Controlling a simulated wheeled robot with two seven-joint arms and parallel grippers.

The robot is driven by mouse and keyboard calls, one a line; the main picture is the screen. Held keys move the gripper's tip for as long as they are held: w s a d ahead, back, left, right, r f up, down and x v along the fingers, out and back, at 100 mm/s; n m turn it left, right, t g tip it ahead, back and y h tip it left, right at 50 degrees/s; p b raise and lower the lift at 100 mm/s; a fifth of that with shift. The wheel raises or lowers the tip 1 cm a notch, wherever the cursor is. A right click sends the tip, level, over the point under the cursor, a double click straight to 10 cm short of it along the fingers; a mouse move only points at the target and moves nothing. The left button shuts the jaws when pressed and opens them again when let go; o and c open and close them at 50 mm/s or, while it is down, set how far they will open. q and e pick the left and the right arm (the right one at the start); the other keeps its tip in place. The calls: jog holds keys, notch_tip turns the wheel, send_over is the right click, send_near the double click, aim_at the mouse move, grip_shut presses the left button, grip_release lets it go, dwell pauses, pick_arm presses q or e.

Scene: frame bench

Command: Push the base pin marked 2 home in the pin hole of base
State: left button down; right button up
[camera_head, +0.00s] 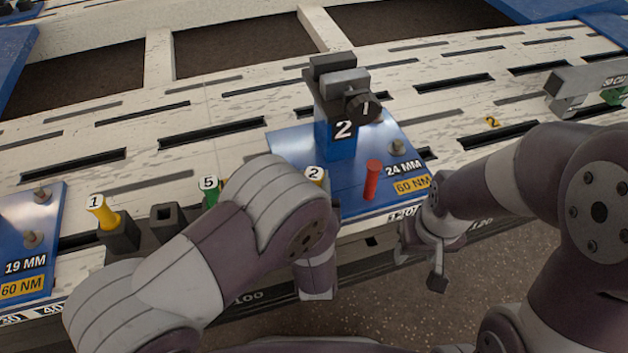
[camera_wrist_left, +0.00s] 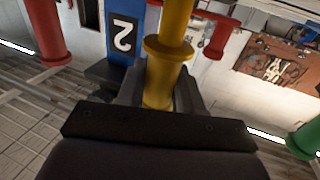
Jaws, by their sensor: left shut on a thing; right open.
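The base (camera_head: 342,130) is a blue upright block marked 2 with grey parts on top, standing on a blue plate (camera_head: 290,146). It also shows, its 2 turned over, in the left wrist view (camera_wrist_left: 122,38). The yellow base pin marked 2 (camera_head: 314,174) shows only its head past my left arm. My left gripper (camera_wrist_left: 160,92) is shut on this pin (camera_wrist_left: 170,45), close to the blue block. The pin hole and the pin's tip are hidden, so I cannot tell how deep it sits. My right gripper (camera_head: 419,268) is open and empty, off the bench's front edge.
A red pin (camera_head: 372,180) stands on the plate right of the block. A yellow pin marked 1 (camera_head: 102,212) and a green pin marked 5 (camera_head: 209,190) stand left of my left arm. A grey clamp (camera_head: 585,85) lies at the right. The slotted bench top (camera_head: 230,105) behind is mostly clear.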

pick_arm(q)
jog(key=shift+f+b, duration=1.25)
jog(key=shift+f, duration=0.45)
pick_arm(e)
jog(key=shift+f, duration=1.35)
pick_arm(q)
jog(key=c, duration=0.7)
grip_release()
jog(key=shift+r, duration=0.1)
jog(key=shift+o, duration=0.2)
pick_arm(e)
jog(key=shift+r, duration=0.1)
